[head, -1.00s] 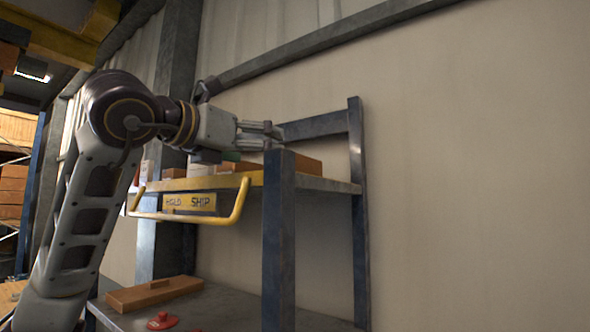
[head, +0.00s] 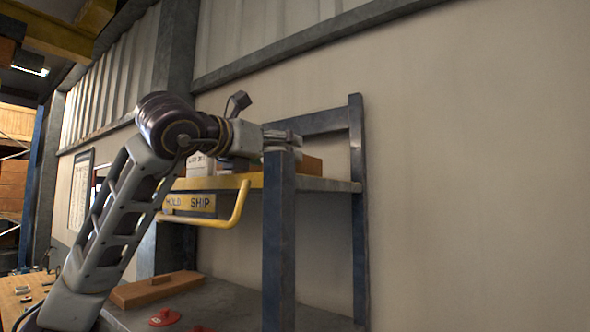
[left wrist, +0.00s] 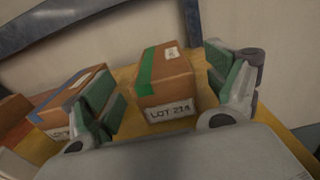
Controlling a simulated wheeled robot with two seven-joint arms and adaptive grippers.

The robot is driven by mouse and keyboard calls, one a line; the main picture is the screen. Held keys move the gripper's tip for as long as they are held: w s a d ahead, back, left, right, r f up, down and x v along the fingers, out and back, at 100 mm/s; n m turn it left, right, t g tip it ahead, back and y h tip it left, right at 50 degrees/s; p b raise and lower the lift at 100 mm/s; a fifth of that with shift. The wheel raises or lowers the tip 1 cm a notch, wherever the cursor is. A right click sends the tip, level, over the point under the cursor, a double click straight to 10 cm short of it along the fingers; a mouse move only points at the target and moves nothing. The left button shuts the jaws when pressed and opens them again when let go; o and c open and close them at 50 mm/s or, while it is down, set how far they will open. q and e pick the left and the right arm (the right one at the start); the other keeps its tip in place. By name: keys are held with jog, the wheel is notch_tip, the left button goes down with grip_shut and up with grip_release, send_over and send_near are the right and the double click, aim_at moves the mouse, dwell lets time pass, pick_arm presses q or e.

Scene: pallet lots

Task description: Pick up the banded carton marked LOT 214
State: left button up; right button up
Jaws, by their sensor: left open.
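A brown carton with a green band (left wrist: 163,78) stands on the yellow shelf in the left wrist view. Its front label reads LOT 2-4; the middle digit is not sharp enough to be sure of. My left gripper (left wrist: 167,88) is open, with one finger on each side of this carton, and I see no grip on it. In the head view my left gripper (head: 283,138) is above the upper shelf, near the front post. A second brown carton with a blue band (left wrist: 72,98) stands to the left; its label is partly hidden. My right gripper is not in view.
The upper shelf has a yellow rail (head: 225,216) and a HOLD / SHIP sign (head: 190,203). A blue-grey post (head: 279,240) stands in front. A white box (head: 199,165) is on the shelf. Below lie a wooden block (head: 155,288) and a red item (head: 165,317).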

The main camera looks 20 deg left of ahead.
aim_at(310, 165)
pick_arm(q)
jog(key=shift+w+d+p, duration=0.2)
jog(key=shift+w+p, duration=0.65)
jog(key=shift+w, duration=0.6)
jog(key=shift+w+d+p, duration=0.15)
jog(key=shift+w+p, duration=0.25)
jog(key=shift+w, duration=0.7)
jog(key=shift+c, duration=0.4)
jog(key=c, duration=1.1)
